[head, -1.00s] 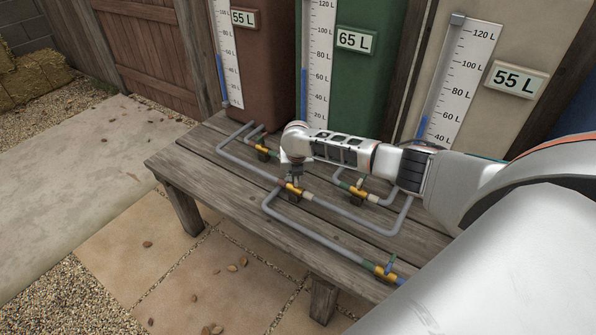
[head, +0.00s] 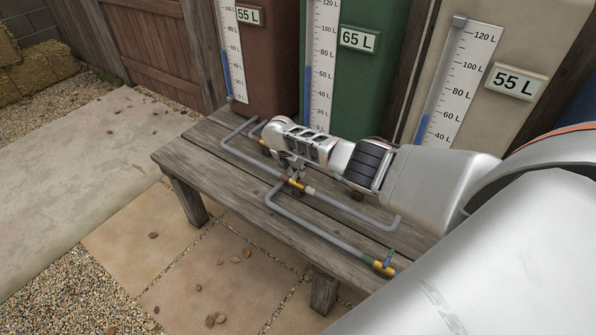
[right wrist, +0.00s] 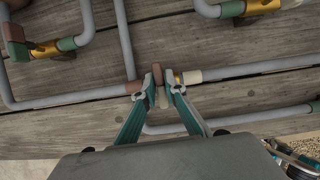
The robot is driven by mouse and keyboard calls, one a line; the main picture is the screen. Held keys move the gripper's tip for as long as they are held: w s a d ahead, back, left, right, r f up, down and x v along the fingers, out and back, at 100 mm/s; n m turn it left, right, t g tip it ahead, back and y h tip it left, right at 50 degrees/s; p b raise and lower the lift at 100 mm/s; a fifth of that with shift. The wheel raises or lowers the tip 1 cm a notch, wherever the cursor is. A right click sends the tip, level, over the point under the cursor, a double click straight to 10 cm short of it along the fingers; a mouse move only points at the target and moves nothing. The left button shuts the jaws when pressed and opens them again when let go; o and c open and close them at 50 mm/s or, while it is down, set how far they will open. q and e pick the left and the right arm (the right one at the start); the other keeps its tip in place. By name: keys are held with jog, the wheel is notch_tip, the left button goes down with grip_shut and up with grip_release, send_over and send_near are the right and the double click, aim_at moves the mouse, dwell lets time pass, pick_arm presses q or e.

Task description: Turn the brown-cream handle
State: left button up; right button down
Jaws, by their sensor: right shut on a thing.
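The brown-cream handle (right wrist: 157,73) shows in the right wrist view, a small lever with a brown end and a cream end. It sits on a brass valve (right wrist: 180,79) in a grey pipe, with a brown band on one side and a cream band (right wrist: 193,77) on the other. The handle lies across the pipe. My right gripper (right wrist: 162,92) is shut on it, one teal finger on each side. In the head view the right gripper (head: 296,178) is over this valve (head: 298,186), and the handle is hidden. My left gripper is not in view.
The pipes run over a wooden bench (head: 245,215). A valve with a blue handle (head: 388,257) is at the front right. Brown (head: 270,70), green (head: 375,80) and cream (head: 500,100) tanks with level gauges stand behind. Another brass valve (right wrist: 45,49) is near at left in the wrist view.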

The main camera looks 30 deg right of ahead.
jog(key=shift+s+f, duration=0.1)
jog(key=shift+f, duration=0.05)
jog(key=c, duration=2.1)
grip_release()
jog(key=v, duration=1.2)
